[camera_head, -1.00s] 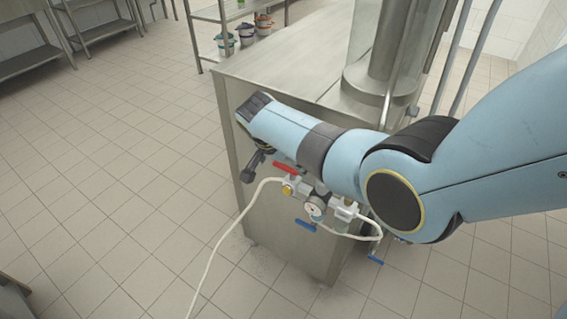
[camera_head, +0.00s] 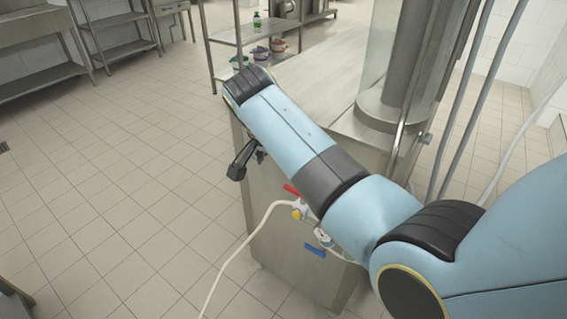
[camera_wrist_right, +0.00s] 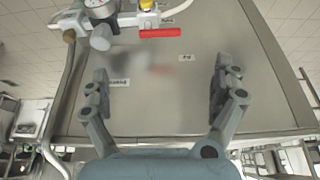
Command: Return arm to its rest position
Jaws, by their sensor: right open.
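My right arm (camera_head: 290,125) reaches in from the right of the head view, in front of the steel cup filler (camera_head: 300,230). My right gripper (camera_head: 240,162) shows as a dark shape beside the cabinet's left edge, partly hidden behind the wrist. In the right wrist view my right gripper (camera_wrist_right: 160,88) is open, with its two fingers wide apart and nothing between them. Beyond the fingers is the cabinet's steel face (camera_wrist_right: 165,108), with a red lever handle (camera_wrist_right: 160,32) near the top. My left gripper is not in view.
The red valve handle (camera_head: 291,190), a blue handle (camera_head: 315,250) and a white hose (camera_head: 240,250) are on the cabinet's front, close below my arm. Shelving (camera_head: 245,35) with several small items stands behind. The tiled floor (camera_head: 110,190) at the left is clear.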

